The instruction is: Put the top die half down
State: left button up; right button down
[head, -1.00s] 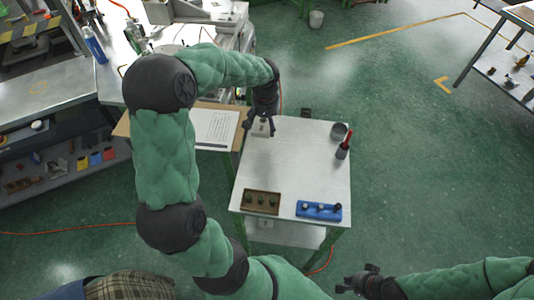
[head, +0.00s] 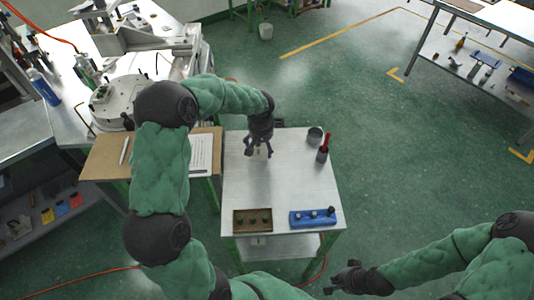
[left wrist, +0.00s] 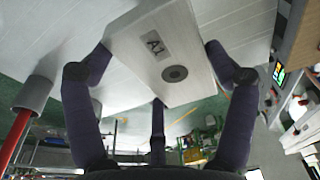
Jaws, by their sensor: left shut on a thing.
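The top die half (left wrist: 150,72) is a pale, smooth metal block with a dark label and a round dark hole in the left wrist view. My left gripper (left wrist: 157,72) is shut on it, with dark fingers at its two sides. In the head view my left gripper (head: 258,150) points down over the back left part of the small metal table (head: 285,178). The block is mostly hidden there, and I cannot tell if it touches the table. My right gripper (head: 340,278) is low at the front right, away from the table; its fingers are too small to judge.
On the table stand a brown tray (head: 236,229) and a blue holder (head: 298,226) at the front, and a grey cup (head: 315,136) and a red-handled tool in a pot (head: 323,154) at the back right. The table's middle is clear. A wooden board (head: 104,163) adjoins at left.

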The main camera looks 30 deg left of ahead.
pick_arm(q)
jog(key=shift+w+d+f, duration=0.3)
jog(key=shift+d+f, duration=0.05)
jog(key=shift+f, duration=0.2)
jog(key=shift+w+d+f, duration=0.3)
jog(key=shift+f, duration=0.2)
notch_tip(320, 180, down, 3)
jog(key=shift+w+f+b, duration=0.15)
jog(key=shift+b, duration=0.3)
jog(key=o, duration=1.2)
jog(key=shift+f, duration=0.15)
